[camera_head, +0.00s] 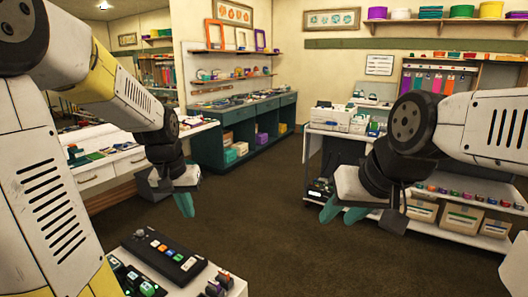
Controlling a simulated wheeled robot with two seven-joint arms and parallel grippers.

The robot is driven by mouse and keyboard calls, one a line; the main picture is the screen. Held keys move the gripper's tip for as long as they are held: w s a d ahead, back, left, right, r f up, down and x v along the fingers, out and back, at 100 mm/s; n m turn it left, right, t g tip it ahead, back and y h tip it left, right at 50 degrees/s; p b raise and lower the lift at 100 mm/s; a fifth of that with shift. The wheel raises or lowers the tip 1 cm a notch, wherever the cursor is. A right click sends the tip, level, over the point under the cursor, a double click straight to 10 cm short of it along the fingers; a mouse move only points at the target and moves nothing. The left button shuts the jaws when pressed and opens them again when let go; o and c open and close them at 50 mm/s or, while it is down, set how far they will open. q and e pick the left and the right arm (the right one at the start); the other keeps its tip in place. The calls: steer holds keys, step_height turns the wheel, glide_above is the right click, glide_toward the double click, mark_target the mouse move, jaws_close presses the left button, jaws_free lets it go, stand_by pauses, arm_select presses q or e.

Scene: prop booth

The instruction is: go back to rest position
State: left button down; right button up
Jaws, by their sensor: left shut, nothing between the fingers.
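My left gripper (184,205) hangs in the middle left of the head view, above the floor. Its teal fingers point down and sit close together, shut with nothing between them. My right gripper (343,212) hangs right of centre, also above the floor. Its teal fingers point down to the left and stand apart, open, with no object seen between them. Neither gripper touches anything that I can see.
A small table with a black button panel (164,256) stands at the bottom left, below my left gripper. A white drawer counter (95,177) is at left, a teal cabinet (240,122) behind. Shelves with boxes (462,217) stand at right. The dark floor (265,225) between is clear.

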arm_select(q)
steer(key=s+d+r+t, duration=0.1)
steer(key=s+d+r, duration=0.1)
steer(key=s, duration=0.3)
steer(key=s+d+r+t+h, duration=0.1)
steer(key=s+d+r, duration=0.1)
steer(key=s, duration=0.3)
steer(key=s+d+r+t, duration=0.1)
steer(key=s+r, duration=0.3)
steer(key=shift+s+d+r, duration=0.35)
steer(key=shift+s+d, duration=0.05)
